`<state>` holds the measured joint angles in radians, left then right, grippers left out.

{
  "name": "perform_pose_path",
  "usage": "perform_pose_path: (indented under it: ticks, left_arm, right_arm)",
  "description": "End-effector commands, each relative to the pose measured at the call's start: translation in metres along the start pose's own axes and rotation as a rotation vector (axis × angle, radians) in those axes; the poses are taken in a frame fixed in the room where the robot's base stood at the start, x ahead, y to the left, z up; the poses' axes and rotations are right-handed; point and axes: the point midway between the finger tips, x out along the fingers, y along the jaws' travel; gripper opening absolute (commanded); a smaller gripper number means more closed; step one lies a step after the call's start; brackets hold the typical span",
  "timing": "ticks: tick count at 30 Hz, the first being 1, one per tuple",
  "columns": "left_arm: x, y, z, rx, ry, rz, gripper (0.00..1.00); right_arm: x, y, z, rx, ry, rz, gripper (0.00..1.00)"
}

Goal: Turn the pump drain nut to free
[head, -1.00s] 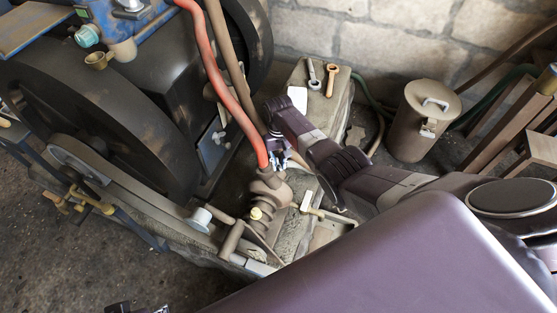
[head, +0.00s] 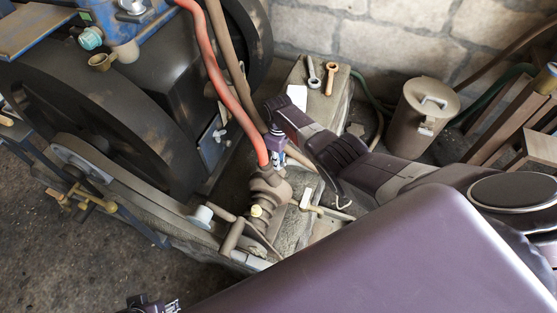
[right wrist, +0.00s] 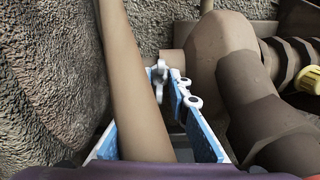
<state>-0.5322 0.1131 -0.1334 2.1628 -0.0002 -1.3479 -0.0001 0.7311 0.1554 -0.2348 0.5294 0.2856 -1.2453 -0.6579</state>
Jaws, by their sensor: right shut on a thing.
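The brown pump (head: 268,192) stands at the foot of the engine, under the end of a red hose (head: 226,85). In the right wrist view the pump body (right wrist: 250,95) fills the right side. My right gripper (head: 278,160) reaches down behind the pump. In the right wrist view its blue-lined fingers (right wrist: 168,95) close at the small drain nut (right wrist: 170,62) beside the pump; the nut is partly hidden by the fingertips. A brown pipe (right wrist: 130,70) crosses in front of the fingers. My left gripper (head: 160,304) shows only in part at the bottom edge, away from the pump.
A yellow cap (head: 256,211) sits on the pump's near side. A lidded brown can (head: 420,115) stands at the right near the wall. The floor at lower left is clear.

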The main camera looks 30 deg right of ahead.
Motion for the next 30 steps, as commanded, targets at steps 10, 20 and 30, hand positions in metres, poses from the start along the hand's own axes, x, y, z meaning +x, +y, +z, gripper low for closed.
perform_pose_path:
  ticks: [10,20,30]
  left_arm:
    - [0.0023,0.0003,-0.0001,0.0,0.001,0.001,0.4]
    - [0.0043,0.0004,0.0016,0.0,-0.005,0.001,0.4]
    - [0.0026,0.0005,-0.0001,0.0,0.0,0.001,0.4]
  right_arm:
    - [-0.0009,0.001,-0.0015,-0.096,0.004,0.003,0.0]
    - [-0.001,0.0008,-0.0017,-0.106,0.004,0.003,0.0]
    - [-0.0003,-0.0005,-0.0009,-0.105,0.002,0.0,0.34]
